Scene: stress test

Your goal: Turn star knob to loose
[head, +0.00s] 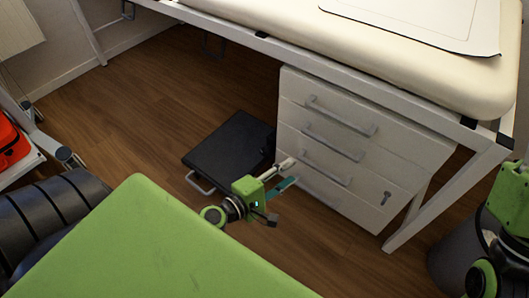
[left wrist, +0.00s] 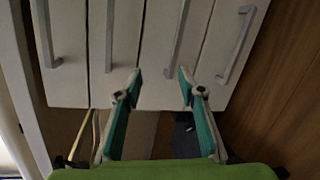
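I cannot make out a star knob in either view. My left gripper (head: 291,173) is low in front of the white drawer cabinet (head: 405,165), under the padded table. It is open, with its two fingers apart and nothing between them. In the left wrist view the open teal-lined fingers (left wrist: 160,75) point at the cabinet's drawer fronts (left wrist: 130,30), which have grey bar handles. Whether the fingertips touch the cabinet is unclear. My right arm shows at the right edge of the head view, but its gripper is not visible.
A dark flat box or step (head: 230,150) with a metal handle lies beside the cabinet. The cream padded table (head: 400,65) stands on a white frame (head: 440,205). A key (head: 386,198) sits in the cabinet. Red bag (head: 12,143) at left. Wooden floor (head: 150,100) is clear at left.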

